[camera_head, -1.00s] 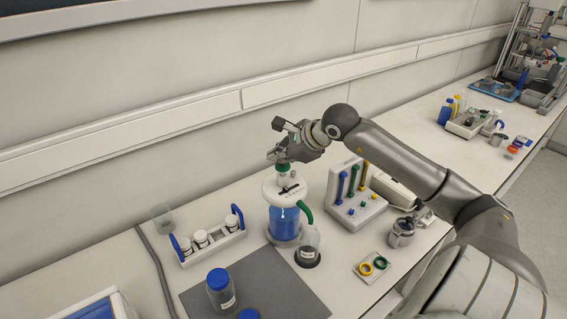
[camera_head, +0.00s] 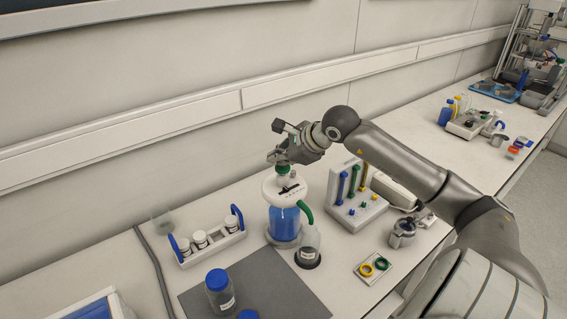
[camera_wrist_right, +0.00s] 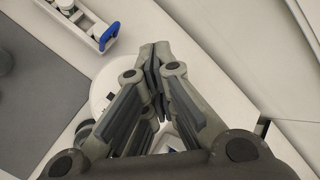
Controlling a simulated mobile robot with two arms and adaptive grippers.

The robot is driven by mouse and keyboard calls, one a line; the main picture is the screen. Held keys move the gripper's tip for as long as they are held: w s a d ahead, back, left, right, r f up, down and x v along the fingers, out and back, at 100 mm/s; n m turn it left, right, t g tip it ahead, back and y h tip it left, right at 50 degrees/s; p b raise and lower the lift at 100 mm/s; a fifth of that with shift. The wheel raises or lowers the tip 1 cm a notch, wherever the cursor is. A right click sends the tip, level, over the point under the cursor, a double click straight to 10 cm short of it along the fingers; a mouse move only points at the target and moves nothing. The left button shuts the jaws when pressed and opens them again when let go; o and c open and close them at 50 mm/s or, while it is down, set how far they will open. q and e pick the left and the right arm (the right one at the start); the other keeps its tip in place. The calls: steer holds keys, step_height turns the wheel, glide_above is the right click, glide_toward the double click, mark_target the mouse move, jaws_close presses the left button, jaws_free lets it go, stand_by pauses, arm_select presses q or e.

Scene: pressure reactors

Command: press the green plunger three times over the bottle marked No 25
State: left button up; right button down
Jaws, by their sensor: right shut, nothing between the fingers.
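The dispenser has a white round head (camera_head: 273,189) on a bottle of blue liquid (camera_head: 284,225). The green plunger (camera_head: 283,170) is on top of the head, partly hidden by my right gripper (camera_head: 279,158). That gripper is shut and empty, with its fingertips right above or on the plunger; contact is hard to tell. The right wrist view shows the closed fingers (camera_wrist_right: 154,75) over the white head (camera_wrist_right: 103,88). A green spout (camera_head: 305,211) curves down to a small clear bottle (camera_head: 309,240) in a dark round base. Its label is too small to read. My left gripper is out of view.
A rack with white-capped vials and blue handles (camera_head: 212,244) stands left. A blue-capped bottle (camera_head: 219,292) stands on the grey mat (camera_head: 262,272). A stand with coloured plungers (camera_head: 357,200), a metal pot (camera_head: 403,233) and a ring tray (camera_head: 362,279) are on the right.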

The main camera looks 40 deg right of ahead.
mark_target(280, 168)
steer(key=shift+f+b, duration=0.4)
steer(key=shift+f, duration=0.05)
stand_by(0.3)
steer(key=shift+d+r+p, duration=0.1)
steer(key=shift+r+p, duration=0.3)
steer(key=shift+r, duration=0.85)
steer(key=shift+w+r, duration=0.1)
steer(key=shift+r, duration=0.4)
step_height(280, 168, up, 5)
steer(key=shift+f+p, duration=0.1)
steer(key=shift+p, duration=1)
stand_by(0.5)
